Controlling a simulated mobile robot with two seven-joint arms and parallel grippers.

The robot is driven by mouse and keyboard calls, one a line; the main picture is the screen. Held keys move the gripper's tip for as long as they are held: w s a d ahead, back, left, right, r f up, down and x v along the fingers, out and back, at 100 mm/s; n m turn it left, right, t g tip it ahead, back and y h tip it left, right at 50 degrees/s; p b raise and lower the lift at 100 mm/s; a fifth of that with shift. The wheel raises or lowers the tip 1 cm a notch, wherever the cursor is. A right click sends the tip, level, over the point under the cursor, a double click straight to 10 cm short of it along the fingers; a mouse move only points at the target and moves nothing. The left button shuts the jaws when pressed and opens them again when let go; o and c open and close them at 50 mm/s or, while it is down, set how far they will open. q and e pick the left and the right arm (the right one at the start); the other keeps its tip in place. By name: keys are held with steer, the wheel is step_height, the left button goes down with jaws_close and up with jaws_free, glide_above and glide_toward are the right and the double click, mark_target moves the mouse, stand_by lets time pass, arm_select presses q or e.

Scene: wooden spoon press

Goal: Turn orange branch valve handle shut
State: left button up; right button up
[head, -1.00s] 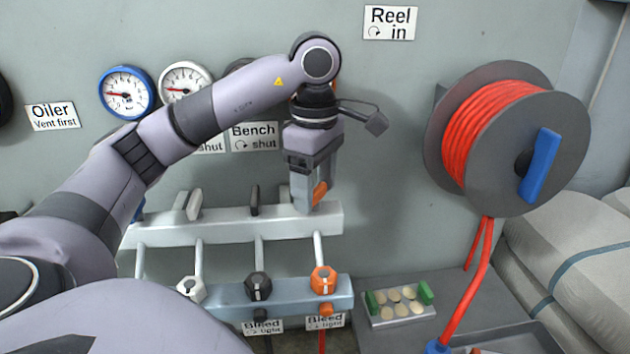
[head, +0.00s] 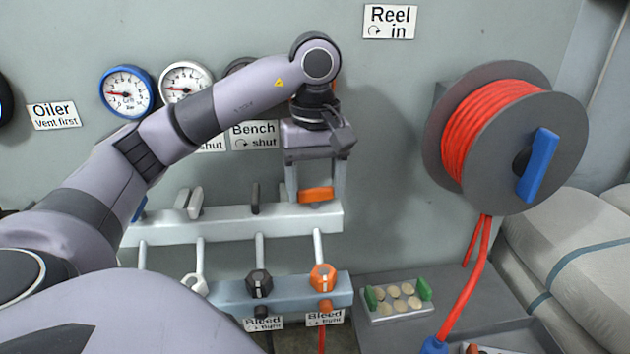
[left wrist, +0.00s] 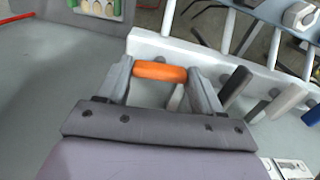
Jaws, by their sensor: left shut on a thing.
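The orange branch valve handle (head: 316,194) is at the right end of the upper white manifold (head: 230,222). It lies crosswise, left to right, in the head view. My left gripper (head: 316,197) points down and is shut on the orange handle, with one finger at each end of it. The left wrist view shows the orange handle (left wrist: 160,72) spanning between the two grey fingers of that gripper (left wrist: 162,80). The valve stem below the handle is mostly hidden. My right gripper is not in view.
A black handle (head: 255,198) and a grey handle (head: 189,203) stand left on the same manifold. Below is a blue-grey bar with an orange knob (head: 322,277) and a black knob (head: 259,283). A red hose reel (head: 500,135) is at the right.

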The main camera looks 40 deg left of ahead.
mark_target(315, 189)
arm_select(q)
steer(key=shift+m, duration=0.6)
steer(key=o, duration=1.1)
steer(key=shift+c, duration=0.2)
steer(key=shift+r+p, duration=1.65)
steer(key=shift+r, duration=1.95)
